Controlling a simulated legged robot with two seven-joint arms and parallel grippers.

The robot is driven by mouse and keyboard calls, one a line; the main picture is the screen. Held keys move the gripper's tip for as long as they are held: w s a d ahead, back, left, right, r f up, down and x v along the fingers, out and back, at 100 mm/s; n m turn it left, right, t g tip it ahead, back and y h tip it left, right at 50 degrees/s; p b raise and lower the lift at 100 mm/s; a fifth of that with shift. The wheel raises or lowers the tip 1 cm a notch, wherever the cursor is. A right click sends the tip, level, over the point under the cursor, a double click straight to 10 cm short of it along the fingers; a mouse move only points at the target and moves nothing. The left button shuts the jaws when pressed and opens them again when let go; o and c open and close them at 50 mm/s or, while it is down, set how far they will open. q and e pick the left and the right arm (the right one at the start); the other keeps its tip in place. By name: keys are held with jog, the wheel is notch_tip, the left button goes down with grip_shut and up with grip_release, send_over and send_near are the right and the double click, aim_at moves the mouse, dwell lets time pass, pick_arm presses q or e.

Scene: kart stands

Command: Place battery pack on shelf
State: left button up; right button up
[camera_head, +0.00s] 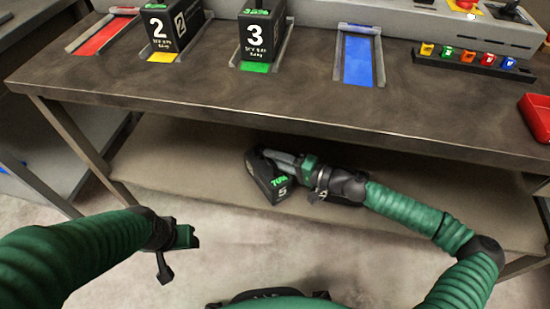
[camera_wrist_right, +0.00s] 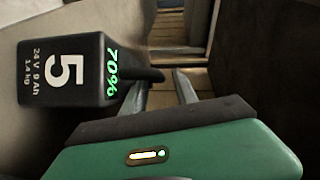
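A black battery pack (camera_head: 262,177) marked 5, with a green 70% display, is on the lower shelf (camera_head: 190,160) under the workbench, near its front edge. It also shows at the left of the right wrist view (camera_wrist_right: 62,72), with its black handle reaching towards the fingers. My right gripper (camera_head: 278,157) is at the pack's top right. Its two fingers (camera_wrist_right: 160,92) are apart, with a visible gap between them, and the handle end overlaps the finger area. Whether they touch the handle is unclear. My left gripper (camera_head: 176,250) is over the floor, away from the pack.
On the workbench (camera_head: 300,105) above, battery packs 2 (camera_head: 172,28) and 3 (camera_head: 260,38) stand in slots. The red slot (camera_head: 103,37) and blue slot (camera_head: 358,60) are empty. A rack of small coloured blocks (camera_head: 470,62) and a red tray (camera_head: 537,117) are at right.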

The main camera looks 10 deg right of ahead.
jog(key=shift+f, duration=0.35)
jog(key=shift+r, duration=0.25)
jog(key=p+v, duration=0.5)
jog(key=v, duration=0.7)
jog(key=shift+r, duration=0.2)
jog(key=shift+w, duration=0.1)
